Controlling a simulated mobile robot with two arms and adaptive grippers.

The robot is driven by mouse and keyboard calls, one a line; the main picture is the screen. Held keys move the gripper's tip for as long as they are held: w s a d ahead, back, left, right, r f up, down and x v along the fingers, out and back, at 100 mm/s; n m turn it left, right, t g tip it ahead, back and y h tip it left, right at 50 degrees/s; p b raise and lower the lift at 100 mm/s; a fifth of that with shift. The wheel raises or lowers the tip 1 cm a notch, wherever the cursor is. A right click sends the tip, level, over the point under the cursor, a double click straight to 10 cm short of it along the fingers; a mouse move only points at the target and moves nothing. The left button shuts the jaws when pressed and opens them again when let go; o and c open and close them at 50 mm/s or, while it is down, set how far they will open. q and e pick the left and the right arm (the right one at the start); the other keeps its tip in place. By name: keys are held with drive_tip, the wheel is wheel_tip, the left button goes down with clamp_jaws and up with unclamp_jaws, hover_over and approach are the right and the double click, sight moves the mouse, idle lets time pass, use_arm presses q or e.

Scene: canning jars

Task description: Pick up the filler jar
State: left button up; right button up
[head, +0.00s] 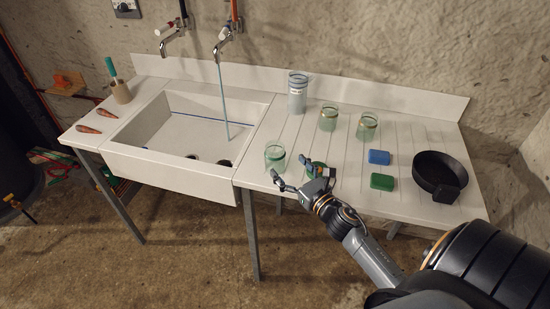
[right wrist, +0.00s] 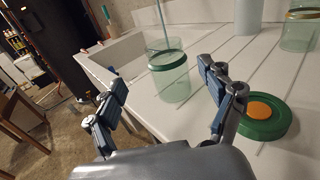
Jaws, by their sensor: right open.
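A clear greenish glass jar (head: 275,153), open at the top with a darker band below its rim, stands upright near the front left of the white drainboard. I take it for the filler jar; no label shows. My right gripper (head: 291,172) is open and empty just in front of it, to its right. In the right wrist view the jar (right wrist: 172,80) shows beyond and between the spread fingers, apart from them as far as I can tell. My left gripper is not in view.
A green lid with an orange centre (right wrist: 264,112) lies right of my right gripper. Two similar jars (head: 328,119) (head: 367,127) and a tall pale container (head: 297,95) stand behind. A blue block (head: 379,157), green block (head: 382,182) and black pan (head: 438,172) are right. The sink (head: 185,130) is left.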

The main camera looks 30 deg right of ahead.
sight(281, 156)
drive_tip(key=w, duration=0.4)
drive_tip(key=shift+p, duration=0.3)
drive_tip(key=w+p, duration=0.1)
drive_tip(key=w, duration=0.1)
drive_tip(key=w+d, duration=0.1)
drive_tip(key=w, duration=0.1)
drive_tip(key=shift+w+f+p, duration=0.1)
drive_tip(key=shift+w+p, duration=0.05)
drive_tip(key=shift+p, duration=0.25)
drive_tip(key=shift+w+a, duration=0.1)
drive_tip(key=shift+w, duration=0.25)
drive_tip(key=c, duration=1.3)
drive_tip(key=shift+c, duration=0.5)
